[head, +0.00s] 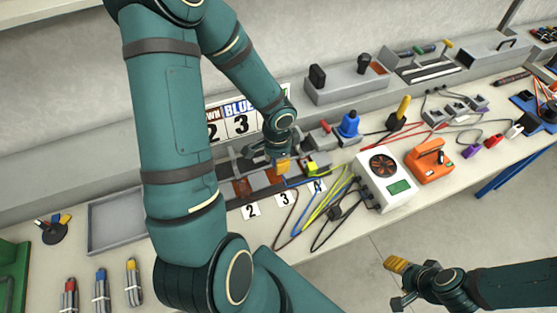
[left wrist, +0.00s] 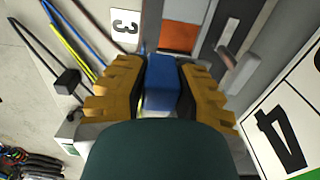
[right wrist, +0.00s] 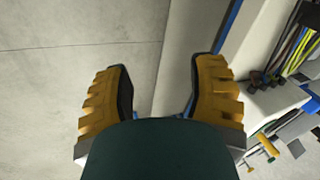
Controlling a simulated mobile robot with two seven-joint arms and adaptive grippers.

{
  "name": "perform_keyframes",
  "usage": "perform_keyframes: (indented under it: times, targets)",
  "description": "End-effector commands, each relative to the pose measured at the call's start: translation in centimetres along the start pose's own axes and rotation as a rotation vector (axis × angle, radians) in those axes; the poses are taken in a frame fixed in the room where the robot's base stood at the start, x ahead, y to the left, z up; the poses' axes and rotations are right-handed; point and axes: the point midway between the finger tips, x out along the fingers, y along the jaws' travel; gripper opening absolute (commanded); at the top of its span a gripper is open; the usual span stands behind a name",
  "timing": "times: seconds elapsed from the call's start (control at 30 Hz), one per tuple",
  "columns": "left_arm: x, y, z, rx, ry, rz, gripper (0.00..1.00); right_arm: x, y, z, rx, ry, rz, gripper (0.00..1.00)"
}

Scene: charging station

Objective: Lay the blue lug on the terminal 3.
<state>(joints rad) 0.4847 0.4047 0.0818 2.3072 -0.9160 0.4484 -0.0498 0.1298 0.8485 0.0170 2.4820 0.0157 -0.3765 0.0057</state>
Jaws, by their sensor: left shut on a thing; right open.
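My left gripper (head: 283,164) is shut on the blue lug (left wrist: 161,82), which shows between its yellow fingers in the left wrist view. In the head view the gripper hides most of the lug. Terminal 3, with a copper-orange plate (left wrist: 180,36), lies just beyond the lug, beside the white number 3 card (left wrist: 126,25). The card also shows in the head view (head: 284,199), in front of the terminal block. I cannot tell whether the lug touches anything below. My right gripper (right wrist: 162,95) is open and empty, over the floor off the bench front.
A white fan box (head: 385,180) and an orange device (head: 430,162) stand right of the wires. Blue, yellow and dark wires (head: 330,210) run along the bench front. A grey tray (head: 117,222) is at left. A large number 4 sign (left wrist: 284,138) is close beside my left gripper.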

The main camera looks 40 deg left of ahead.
Motion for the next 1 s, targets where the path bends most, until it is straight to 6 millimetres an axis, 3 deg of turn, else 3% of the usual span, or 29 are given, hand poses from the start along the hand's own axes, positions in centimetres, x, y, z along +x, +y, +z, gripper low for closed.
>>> perform_keyframes:
  times: [0.27,1.0]
  targets:
    - [0.4,0.0,0.0,0.001,0.000,0.000,0.00,0.6,0.2,0.1,-0.001,-0.002,0.000,0.57]
    - [5.8,0.0,0.0,0.001,0.000,0.000,0.00,5.3,2.0,2.5,-0.014,-0.047,-0.004,0.57]
